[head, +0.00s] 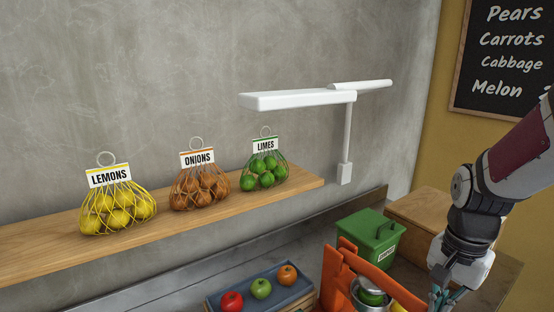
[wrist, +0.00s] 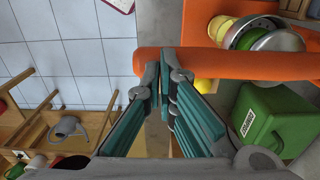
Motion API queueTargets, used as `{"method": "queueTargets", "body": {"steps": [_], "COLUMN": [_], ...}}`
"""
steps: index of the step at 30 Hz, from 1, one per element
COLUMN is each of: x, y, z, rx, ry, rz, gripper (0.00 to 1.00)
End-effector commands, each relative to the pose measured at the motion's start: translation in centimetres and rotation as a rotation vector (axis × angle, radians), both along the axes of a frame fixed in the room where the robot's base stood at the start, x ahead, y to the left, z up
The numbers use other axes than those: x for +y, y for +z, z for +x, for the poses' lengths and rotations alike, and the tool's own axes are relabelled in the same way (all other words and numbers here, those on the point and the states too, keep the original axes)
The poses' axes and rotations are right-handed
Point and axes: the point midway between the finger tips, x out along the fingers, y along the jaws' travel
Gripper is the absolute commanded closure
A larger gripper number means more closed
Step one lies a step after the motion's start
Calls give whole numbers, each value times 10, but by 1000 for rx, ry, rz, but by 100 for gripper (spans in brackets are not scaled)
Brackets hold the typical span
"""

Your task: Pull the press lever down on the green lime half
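The orange press (head: 345,268) stands at the bottom right of the head view, with the green lime half (head: 371,296) in its metal cup. Its press lever (head: 370,268) slopes down to the right from the upright. In the wrist view the press lever (wrist: 250,65) runs across the picture, its rounded free end at left. My gripper (head: 436,298) is right of the press in the head view. In the wrist view my gripper (wrist: 163,78) looks shut, its fingertips overlapping the lever near that end. Touching cannot be told. Nothing shows between the fingers.
A green bin (head: 368,236) stands behind the press, beside a wooden box (head: 425,212). A shelf (head: 225,208) carries nets of lemons, onions and limes under a white lamp (head: 300,100).

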Motion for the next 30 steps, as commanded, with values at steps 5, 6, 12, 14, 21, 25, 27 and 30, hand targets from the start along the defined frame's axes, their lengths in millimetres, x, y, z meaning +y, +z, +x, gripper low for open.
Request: {"method": "queueTargets", "body": {"steps": [5, 6, 12, 14, 21, 25, 27, 30], "x": [0, 0, 0, 0, 0, 0, 0, 0], "y": [9, 12, 27, 31, 49, 58, 63, 70], "z": [-1, -1, -2, -1, -1, -1, -1, -1], "rx": [1, 0, 1, 0, -1, 0, -1, -1], "ry": [1, 1, 1, 0, 0, 0, 0, 0], "rz": [1, 0, 1, 0, 0, 0, -1, 0], "gripper": [100, 100, 100, 100, 100, 100, 100, 100]}}
